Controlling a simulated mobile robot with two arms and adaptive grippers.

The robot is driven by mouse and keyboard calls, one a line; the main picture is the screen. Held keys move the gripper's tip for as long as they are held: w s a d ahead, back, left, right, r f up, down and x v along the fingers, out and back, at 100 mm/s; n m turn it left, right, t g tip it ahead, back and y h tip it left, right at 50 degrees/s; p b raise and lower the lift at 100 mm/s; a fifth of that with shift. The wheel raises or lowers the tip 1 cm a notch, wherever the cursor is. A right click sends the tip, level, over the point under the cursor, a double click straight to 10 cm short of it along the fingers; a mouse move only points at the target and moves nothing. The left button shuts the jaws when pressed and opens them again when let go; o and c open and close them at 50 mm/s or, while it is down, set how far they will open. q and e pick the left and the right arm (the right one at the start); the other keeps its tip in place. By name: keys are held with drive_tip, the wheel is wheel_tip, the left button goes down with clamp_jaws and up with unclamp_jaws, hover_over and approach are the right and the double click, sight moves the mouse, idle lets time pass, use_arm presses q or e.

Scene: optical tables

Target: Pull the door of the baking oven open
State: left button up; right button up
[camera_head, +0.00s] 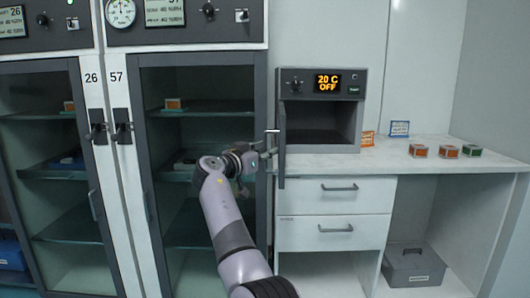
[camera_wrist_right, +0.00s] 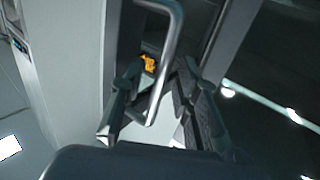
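The baking oven (camera_head: 321,82) sits on the white counter, with a display reading "20 C OFF". Its door (camera_head: 282,142) is swung out on the left side, seen nearly edge-on, and the dark inside shows. The door's handle (camera_head: 271,131) is on the door's left face. My right gripper (camera_head: 264,154) is at this handle. In the right wrist view the grey bar handle (camera_wrist_right: 170,65) reaches between the two fingers of my right gripper (camera_wrist_right: 160,115). The fingers are apart, with gaps beside the bar; firm contact is not visible. My left gripper is out of view.
Tall glass-door cabinets (camera_head: 200,130) stand left of the oven, close to my right arm. Drawers (camera_head: 335,210) are under the counter (camera_head: 400,160). Small orange and green boxes (camera_head: 447,152) lie at the counter's right. A grey box (camera_head: 413,266) stands below.

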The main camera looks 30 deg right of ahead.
drive_tip(key=shift+a, duration=0.1)
drive_tip(key=v, duration=1.2)
